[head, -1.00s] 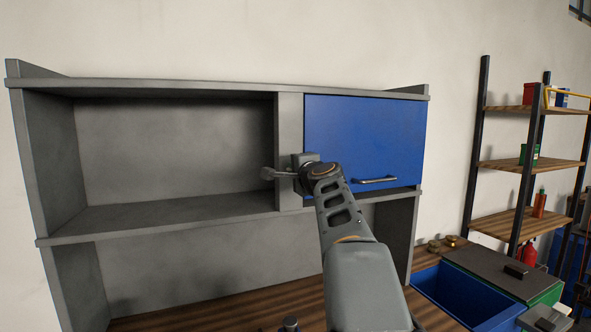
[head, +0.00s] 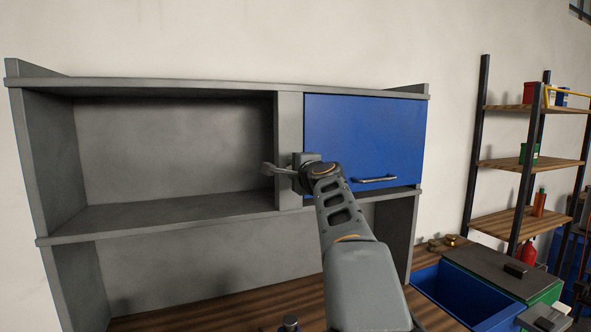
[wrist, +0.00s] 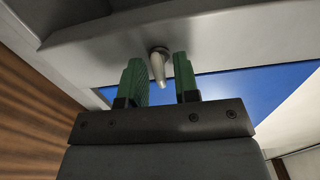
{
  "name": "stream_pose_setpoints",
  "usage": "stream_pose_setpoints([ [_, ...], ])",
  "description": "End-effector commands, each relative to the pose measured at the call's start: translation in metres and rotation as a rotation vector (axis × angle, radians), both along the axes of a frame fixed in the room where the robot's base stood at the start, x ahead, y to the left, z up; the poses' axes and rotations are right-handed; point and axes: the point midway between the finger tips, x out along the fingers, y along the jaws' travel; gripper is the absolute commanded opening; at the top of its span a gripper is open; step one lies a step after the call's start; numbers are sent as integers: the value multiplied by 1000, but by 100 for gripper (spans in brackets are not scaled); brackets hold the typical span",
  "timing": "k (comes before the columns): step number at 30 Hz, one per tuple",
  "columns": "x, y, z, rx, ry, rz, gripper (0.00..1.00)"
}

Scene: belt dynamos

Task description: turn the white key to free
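The white key (wrist: 158,68) shows in the wrist view as a small pale lever on a round base, set in a grey panel. It points down in that picture, slightly tilted. My gripper (wrist: 158,60) is open, with one green finger on each side of the key. I see a gap on both sides, narrower on the right. In the head view my arm ends at the grey upright (head: 290,120) just left of the blue door (head: 365,135); the key and the green fingertips are hidden there.
The blue door is closed, with a metal handle (head: 374,179) at its lower edge. An open grey compartment (head: 170,150) lies to the left. Below are a wooden worktop (head: 190,315) and a blue bin (head: 465,300). A shelf rack (head: 525,165) stands at right.

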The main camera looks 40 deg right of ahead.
Motion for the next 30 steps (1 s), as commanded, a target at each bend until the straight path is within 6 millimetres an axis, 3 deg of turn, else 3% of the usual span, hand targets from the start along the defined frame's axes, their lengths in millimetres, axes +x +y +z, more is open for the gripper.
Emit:
stream_pose_setpoints([
  [13, -9, 2, -1, -2, -1, 0, 36],
  [30, -111, 29, -2, -2, -1, -3, 36],
])
